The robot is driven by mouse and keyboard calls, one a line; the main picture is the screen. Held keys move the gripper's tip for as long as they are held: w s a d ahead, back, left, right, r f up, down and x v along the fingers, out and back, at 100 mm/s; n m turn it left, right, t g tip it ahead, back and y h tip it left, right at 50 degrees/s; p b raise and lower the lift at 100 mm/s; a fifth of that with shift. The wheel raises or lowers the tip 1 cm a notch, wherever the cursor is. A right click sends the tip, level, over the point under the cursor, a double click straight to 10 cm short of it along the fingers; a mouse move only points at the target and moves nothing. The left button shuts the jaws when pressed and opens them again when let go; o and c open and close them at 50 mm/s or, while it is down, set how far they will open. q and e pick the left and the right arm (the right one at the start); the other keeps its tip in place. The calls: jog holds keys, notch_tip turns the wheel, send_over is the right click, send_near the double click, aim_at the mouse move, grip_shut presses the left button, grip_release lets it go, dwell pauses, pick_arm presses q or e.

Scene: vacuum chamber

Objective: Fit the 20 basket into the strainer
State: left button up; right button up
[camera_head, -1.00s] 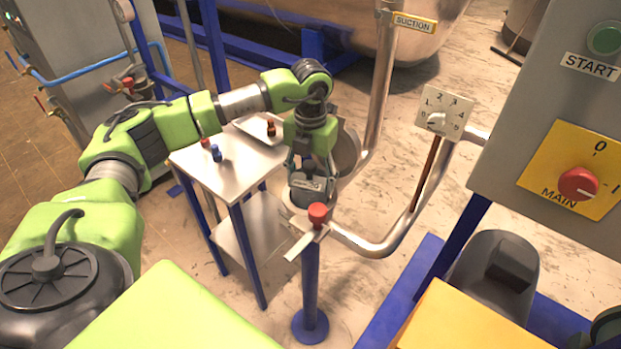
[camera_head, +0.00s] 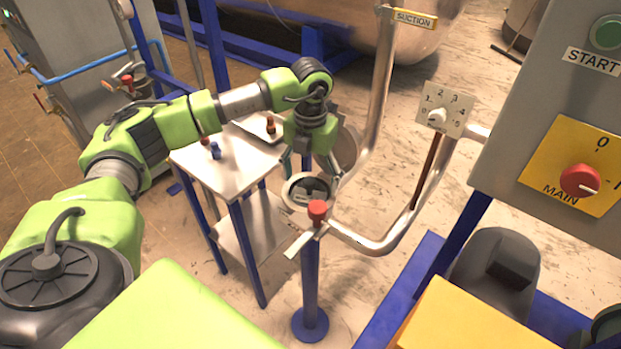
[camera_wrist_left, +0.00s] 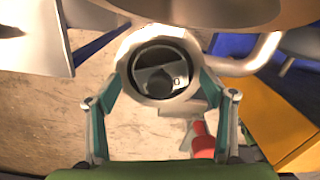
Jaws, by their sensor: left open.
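The strainer (camera_head: 292,203) is a round metal housing with an open top, on the pipe at the middle of the head view. The basket (camera_wrist_left: 148,74), dark with a light plate and a round knob, sits inside the strainer's ring; a "0" shows beside the knob, and the rest of the marking is hidden. The basket also shows in the head view (camera_head: 313,189). My left gripper (camera_head: 311,168) is open above the strainer, its fingers spread to both sides. In the left wrist view the fingers stand apart from the knob. My right gripper is not in view.
A round metal disc, seemingly the lid (camera_head: 347,148), stands behind the strainer. A red-knobbed handle (camera_head: 317,211) is close in front, above a blue post. A small table (camera_head: 238,178) with red and blue pieces is to the left. A dial plate (camera_head: 445,110) stands right.

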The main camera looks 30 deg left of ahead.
pick_arm(q)
notch_tip(320, 180, up, 13)
jog(key=b, duration=0.3)
jog(key=shift+f, duration=0.15)
jog(key=shift+f, duration=0.1)
